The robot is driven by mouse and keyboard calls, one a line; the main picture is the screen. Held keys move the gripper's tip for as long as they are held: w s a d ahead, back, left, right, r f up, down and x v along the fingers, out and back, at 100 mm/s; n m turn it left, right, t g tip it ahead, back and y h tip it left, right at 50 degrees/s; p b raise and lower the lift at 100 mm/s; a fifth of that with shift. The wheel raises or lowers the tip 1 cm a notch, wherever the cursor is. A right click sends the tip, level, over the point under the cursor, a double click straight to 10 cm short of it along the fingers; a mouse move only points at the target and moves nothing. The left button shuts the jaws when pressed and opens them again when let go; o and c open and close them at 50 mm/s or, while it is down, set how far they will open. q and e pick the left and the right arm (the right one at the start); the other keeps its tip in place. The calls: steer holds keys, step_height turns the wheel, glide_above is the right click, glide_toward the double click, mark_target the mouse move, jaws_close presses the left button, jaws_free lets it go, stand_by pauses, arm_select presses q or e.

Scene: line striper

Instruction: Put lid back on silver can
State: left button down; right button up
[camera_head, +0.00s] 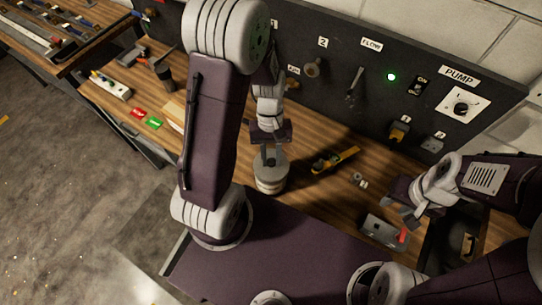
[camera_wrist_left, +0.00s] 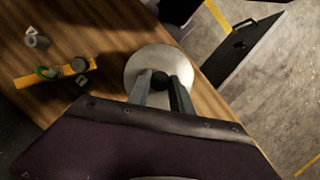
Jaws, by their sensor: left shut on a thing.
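The silver can (camera_head: 270,182) stands on the wooden workbench below my left gripper (camera_head: 268,155). In the left wrist view, my left gripper (camera_wrist_left: 160,84) is shut on the dark knob of a round pale lid (camera_wrist_left: 147,62). The lid hides the can's opening from above. In the head view the lid is at the can's top; I cannot tell whether it is seated or slightly above. My right gripper (camera_head: 404,212) is over the right of the bench, above a grey metal box with a red part (camera_head: 384,231), and looks open and empty.
A yellow tool (camera_head: 335,160) and small nuts (camera_head: 360,181) lie right of the can. A black panel (camera_head: 320,55) with switches, a green light and a pump dial stands behind. Red and green tags (camera_head: 146,118) and a power strip (camera_head: 110,86) are at left.

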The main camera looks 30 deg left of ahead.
arm_select(q)
steer(key=shift+a, duration=0.1)
stand_by(0.3)
steer(key=shift+p, duration=0.4)
stand_by(0.4)
steer(key=shift+f, duration=0.15)
stand_by(0.6)
stand_by(0.5)
steer(key=c, duration=0.6)
jaws_free()
steer(key=shift+p, duration=0.3)
